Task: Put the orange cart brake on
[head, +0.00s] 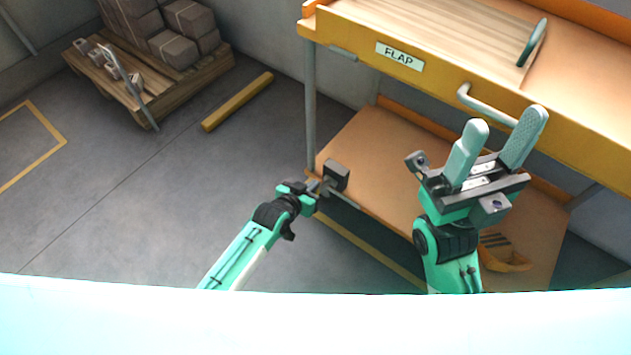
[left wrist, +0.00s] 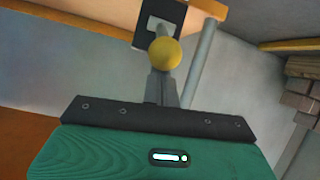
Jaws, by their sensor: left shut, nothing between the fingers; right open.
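The orange cart (head: 450,68) stands at the right in the head view, with a FLAP label on its front. A dark block (head: 336,175) shows by its left leg. In the left wrist view a yellow ball knob (left wrist: 165,53) stands before a dark plate (left wrist: 150,14); I cannot tell for sure that this is the brake. My left gripper (head: 324,187) is shut and empty, close to the dark block; its fingers (left wrist: 162,82) point at the knob, and contact is unclear. My right gripper (head: 506,122) is open and empty in front of the cart, fingers up.
A grey handle (head: 489,108) sticks out from the cart's front. An orange striped part (head: 507,262) shows low by my right arm, partly hidden. A pallet with boxes (head: 178,88) and a yellow floor bar (head: 238,102) lie left. The floor between is clear.

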